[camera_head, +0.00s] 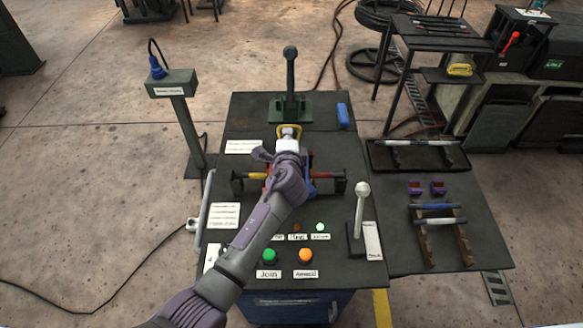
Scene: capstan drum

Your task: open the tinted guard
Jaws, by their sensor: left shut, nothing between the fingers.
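My left arm reaches in from the lower left over the dark bench. My left gripper (286,145) is shut and empty, over the middle of the bench. A yellow loop-shaped handle (290,130) shows just beyond its tip; I cannot tell whether they touch. My right gripper is not in view.
A green press with an upright lever (291,75) stands behind the fixture. A white-knobbed lever (361,205) is at right. Green (269,256) and orange (305,256) buttons are in front. A post with a box (172,84) stands left of the bench. A rod rack (437,224) is at right.

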